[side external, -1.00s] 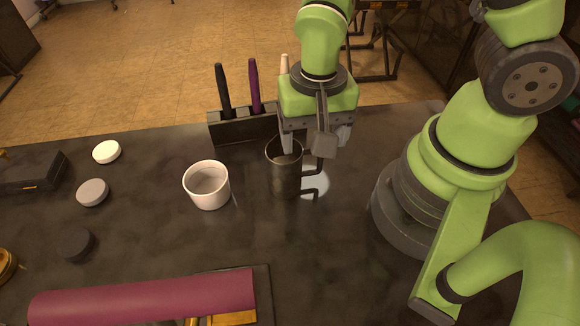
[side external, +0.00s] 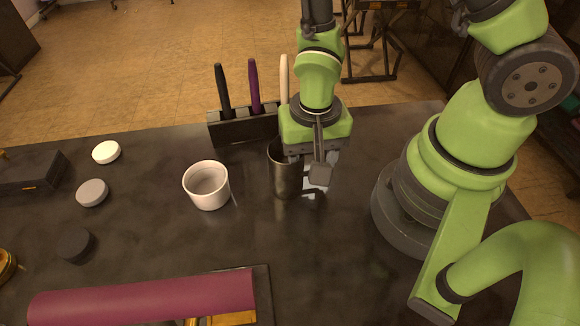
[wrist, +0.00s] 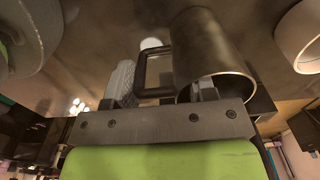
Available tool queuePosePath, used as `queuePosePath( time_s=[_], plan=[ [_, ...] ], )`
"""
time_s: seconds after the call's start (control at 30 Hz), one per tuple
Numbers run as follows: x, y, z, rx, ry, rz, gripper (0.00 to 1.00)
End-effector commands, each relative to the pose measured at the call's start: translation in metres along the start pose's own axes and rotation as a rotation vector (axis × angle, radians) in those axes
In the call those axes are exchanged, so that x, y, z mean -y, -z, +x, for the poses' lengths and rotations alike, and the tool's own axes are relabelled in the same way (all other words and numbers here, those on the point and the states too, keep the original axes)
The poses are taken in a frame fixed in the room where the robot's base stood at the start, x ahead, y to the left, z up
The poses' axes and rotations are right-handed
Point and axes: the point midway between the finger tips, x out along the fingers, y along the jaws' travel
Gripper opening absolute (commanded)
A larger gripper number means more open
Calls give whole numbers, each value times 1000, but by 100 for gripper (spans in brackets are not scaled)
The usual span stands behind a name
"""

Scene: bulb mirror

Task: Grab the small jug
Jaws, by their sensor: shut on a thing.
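The small jug (side external: 285,180) is a dark metallic cylinder with a squared handle, upright on the dark table. It also shows large in the wrist view (wrist: 208,48), with its handle (wrist: 155,70) on the left side. My gripper (side external: 310,162) is down at the jug's rim, shut on its handle side. In the wrist view my gripper (wrist: 160,88) has one finger left of the handle and the other at the jug's rim, seemingly inside the mouth. The fingertips are mostly hidden in the side view.
A white cup (side external: 207,192) stands just left of the jug. A rack (side external: 240,128) with upright black, purple and white items stands behind. Three round discs (side external: 92,193) lie at the left. A maroon roll (side external: 145,298) lies in front. Bare table lies between cup and roll.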

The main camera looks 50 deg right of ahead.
Motion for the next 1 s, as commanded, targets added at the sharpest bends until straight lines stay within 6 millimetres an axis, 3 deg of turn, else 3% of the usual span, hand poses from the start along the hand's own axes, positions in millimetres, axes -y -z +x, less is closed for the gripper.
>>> queuePosePath(
  time_s=[0.47, 1.0],
  plan=[
    [1, 0, -8, -2, 3, -1, 13],
    [1, 1, -57, -3, 6, -1, 13]
  ],
)
